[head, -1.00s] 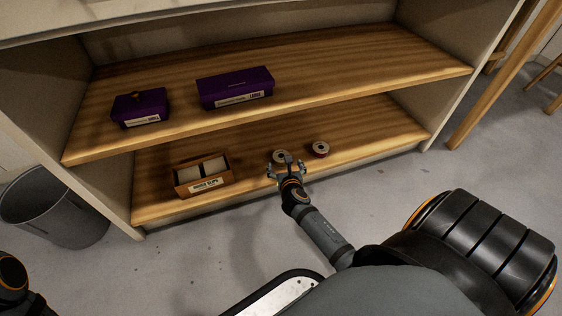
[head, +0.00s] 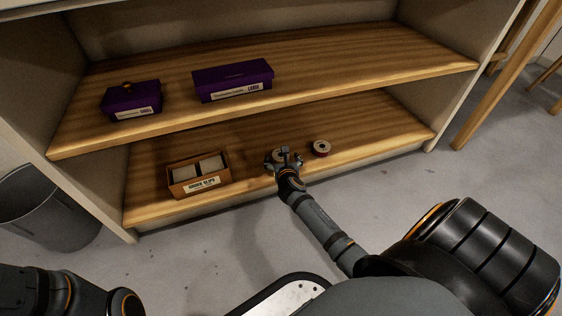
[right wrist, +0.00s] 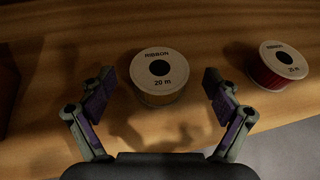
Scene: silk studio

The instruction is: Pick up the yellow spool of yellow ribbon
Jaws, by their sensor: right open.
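A ribbon spool with a pale, printed top marked "RIBBON 20 m" and dull yellow-brown sides stands on the lower shelf; it is clear in the right wrist view (right wrist: 160,76). In the head view it is mostly hidden by my right gripper (head: 284,160). The right gripper is open and empty, and in the right wrist view its two fingers (right wrist: 160,98) are spread to the left and right of the spool's near side, apart from it. My left arm shows at the lower left of the head view, but its gripper is out of frame.
A red ribbon spool (head: 320,148), marked "25 m" in the right wrist view (right wrist: 277,66), stands right of the first. An open cardboard box (head: 199,180) sits left on the lower shelf. Two purple boxes (head: 233,82) (head: 131,100) are on the upper shelf (head: 350,75).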

